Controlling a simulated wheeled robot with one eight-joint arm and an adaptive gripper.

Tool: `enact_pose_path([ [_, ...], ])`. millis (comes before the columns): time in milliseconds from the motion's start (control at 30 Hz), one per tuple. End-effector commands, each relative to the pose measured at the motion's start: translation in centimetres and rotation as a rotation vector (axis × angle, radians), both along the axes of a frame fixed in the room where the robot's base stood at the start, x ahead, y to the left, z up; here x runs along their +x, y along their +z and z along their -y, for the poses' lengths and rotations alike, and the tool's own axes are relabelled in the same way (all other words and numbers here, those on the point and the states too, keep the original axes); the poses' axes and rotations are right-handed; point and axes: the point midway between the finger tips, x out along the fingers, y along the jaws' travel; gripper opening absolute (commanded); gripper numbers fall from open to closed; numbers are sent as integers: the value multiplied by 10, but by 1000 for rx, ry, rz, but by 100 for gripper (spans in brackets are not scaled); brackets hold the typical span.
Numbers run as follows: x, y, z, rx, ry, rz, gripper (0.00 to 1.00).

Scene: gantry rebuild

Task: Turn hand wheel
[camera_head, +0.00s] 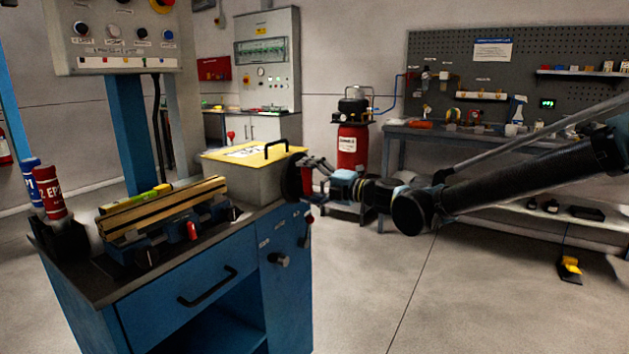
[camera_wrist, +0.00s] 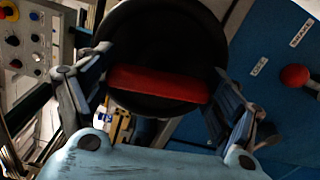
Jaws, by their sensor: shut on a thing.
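The hand wheel, a dark round disc, shows at the right end of the blue workbench in the head view (camera_head: 292,179). In the wrist view the hand wheel (camera_wrist: 160,35) fills the upper middle, with a red bar (camera_wrist: 158,83) across its lower part. My gripper (camera_head: 316,176) reaches in from the right in the head view, level with the wheel. In the wrist view my gripper (camera_wrist: 162,78) has one finger on each side of the wheel and is shut on it. The exact finger contacts are hard to make out.
A red knob (camera_wrist: 295,76) stands on the blue panel right of the wheel. The blue workbench (camera_head: 190,304) carries a clamped wooden piece (camera_head: 162,206), a yellow-lidded box (camera_head: 250,182) and red and blue cans. A red tank (camera_head: 352,147) stands behind. Floor in front is clear.

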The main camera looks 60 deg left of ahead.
Motion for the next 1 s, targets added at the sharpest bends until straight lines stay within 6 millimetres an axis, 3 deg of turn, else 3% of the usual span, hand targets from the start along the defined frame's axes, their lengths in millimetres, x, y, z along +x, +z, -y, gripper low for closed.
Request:
enact_pose_path([
  [200, 5, 0, -2, 0, -9, 0, 40],
  [233, 5, 0, -2, 0, -9, 0, 87],
  [300, 4, 0, -1, 0, -7, 0, 100],
  [767, 1, 0, 1, 1, -1, 1, 100],
  [1000, 15, 0, 25, 1, -2, 1, 100],
])
